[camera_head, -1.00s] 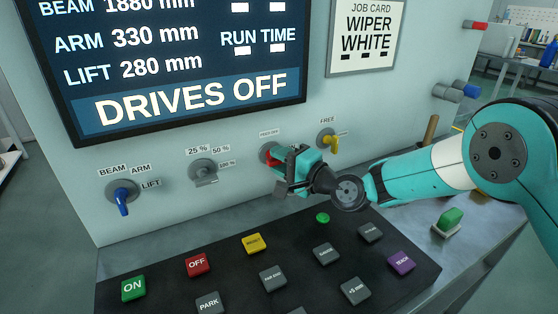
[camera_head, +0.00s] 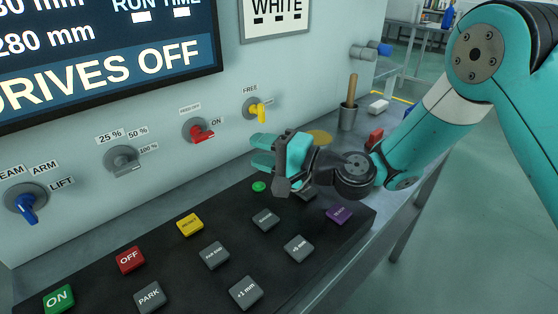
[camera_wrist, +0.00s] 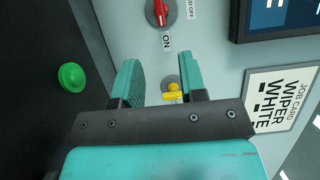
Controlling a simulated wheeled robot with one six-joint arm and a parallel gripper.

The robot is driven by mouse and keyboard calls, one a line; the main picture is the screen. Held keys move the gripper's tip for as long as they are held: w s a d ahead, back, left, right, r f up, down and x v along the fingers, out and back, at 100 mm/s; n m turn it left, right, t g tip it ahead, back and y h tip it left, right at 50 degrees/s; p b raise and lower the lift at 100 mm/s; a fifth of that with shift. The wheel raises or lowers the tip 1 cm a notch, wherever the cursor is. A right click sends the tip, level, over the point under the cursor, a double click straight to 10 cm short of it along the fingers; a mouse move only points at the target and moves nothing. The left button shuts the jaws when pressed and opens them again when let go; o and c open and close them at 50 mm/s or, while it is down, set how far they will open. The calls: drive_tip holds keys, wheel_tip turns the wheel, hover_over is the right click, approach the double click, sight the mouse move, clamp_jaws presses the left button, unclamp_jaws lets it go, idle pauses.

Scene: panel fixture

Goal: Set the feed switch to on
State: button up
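The feed switch is a red-handled rotary knob (camera_head: 201,134) on the panel, labelled FEED OFF above and ON to its right. Its red handle lies sideways, with one end toward ON. In the wrist view the red handle (camera_wrist: 161,13) also lines up with the ON label (camera_wrist: 167,42). My gripper (camera_head: 259,151) is open and empty, in front of the panel, to the right of the feed switch and apart from it. In the wrist view my gripper's two teal fingers (camera_wrist: 155,76) stand apart, with nothing held between them.
A yellow-handled FREE knob (camera_head: 257,110) is right of the feed switch; it shows beyond my fingers. A grey percent knob (camera_head: 124,160) and a blue-handled knob (camera_head: 26,204) are further left. The black button console (camera_head: 110,283) lies below my gripper. A grey cup (camera_head: 347,117) stands beyond.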

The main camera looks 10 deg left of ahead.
drive_tip(key=shift+v, duration=2)
drive_tip(key=s+d+r+n+g+h, duration=0.4)
drive_tip(key=s+r+n+g+h, duration=0.1)
drive_tip(key=s+n, duration=0.45)
drive_tip(key=s+d+n+h, duration=0.2)
drive_tip(key=s+d+h, duration=0.6)
drive_tip(key=s+d, duration=0.6)
drive_tip(key=a+r+p+v, duration=0.1)
drive_tip(key=a+p+v, duration=0.1)
drive_tip(key=p+v, duration=0.9)
drive_tip(key=shift+w+r+m+g+p, duration=0.3)
drive_tip(key=shift+w+r+m+p, duration=0.1)
drive_tip(key=shift+w+r, duration=0.25)
